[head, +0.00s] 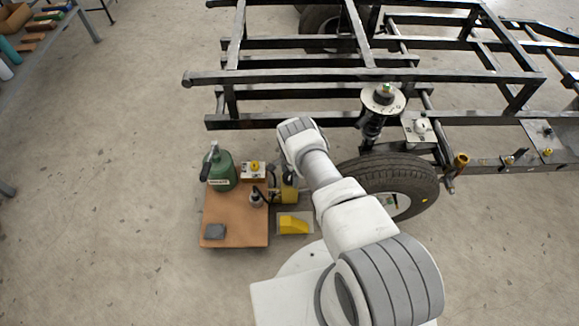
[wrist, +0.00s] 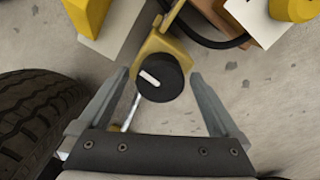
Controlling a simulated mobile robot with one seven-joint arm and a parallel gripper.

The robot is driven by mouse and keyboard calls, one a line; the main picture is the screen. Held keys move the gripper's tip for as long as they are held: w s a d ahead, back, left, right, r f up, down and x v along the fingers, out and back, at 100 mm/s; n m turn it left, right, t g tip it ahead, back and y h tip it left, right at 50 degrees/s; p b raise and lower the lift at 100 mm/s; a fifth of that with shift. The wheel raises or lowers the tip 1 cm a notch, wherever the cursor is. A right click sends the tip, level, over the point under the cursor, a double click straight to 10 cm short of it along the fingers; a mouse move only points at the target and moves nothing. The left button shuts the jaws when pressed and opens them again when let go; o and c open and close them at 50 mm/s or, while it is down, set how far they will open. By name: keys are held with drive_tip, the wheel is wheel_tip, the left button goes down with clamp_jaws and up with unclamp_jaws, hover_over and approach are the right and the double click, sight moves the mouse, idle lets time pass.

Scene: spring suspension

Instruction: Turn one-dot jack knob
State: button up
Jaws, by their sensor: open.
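A black round knob (wrist: 160,78) with a white bar mark sits at the end of a yellow jack body (wrist: 167,45) in the wrist view. My gripper (wrist: 160,74) is open, with one finger on each side of the knob and a gap to both. A thin metal rod runs from beside the knob toward the gripper. In the head view the yellow jack (head: 289,193) stands between the brown board and the tire, with its upper part partly hidden by my arm. I cannot see a one-dot mark, and my fingers are hidden in the head view.
A tire (head: 395,172) stands close to the right of the jack, below a black frame (head: 300,77). A brown board (head: 230,212) holds a green canister (head: 221,175) and a small bottle (head: 256,199). A yellow wedge (head: 293,225) lies nearby.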

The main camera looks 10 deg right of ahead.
sight(289, 175)
wheel_tip(289, 175, up, 17)
drive_tip(key=p, duration=0.6)
drive_tip(key=shift+p, duration=0.4)
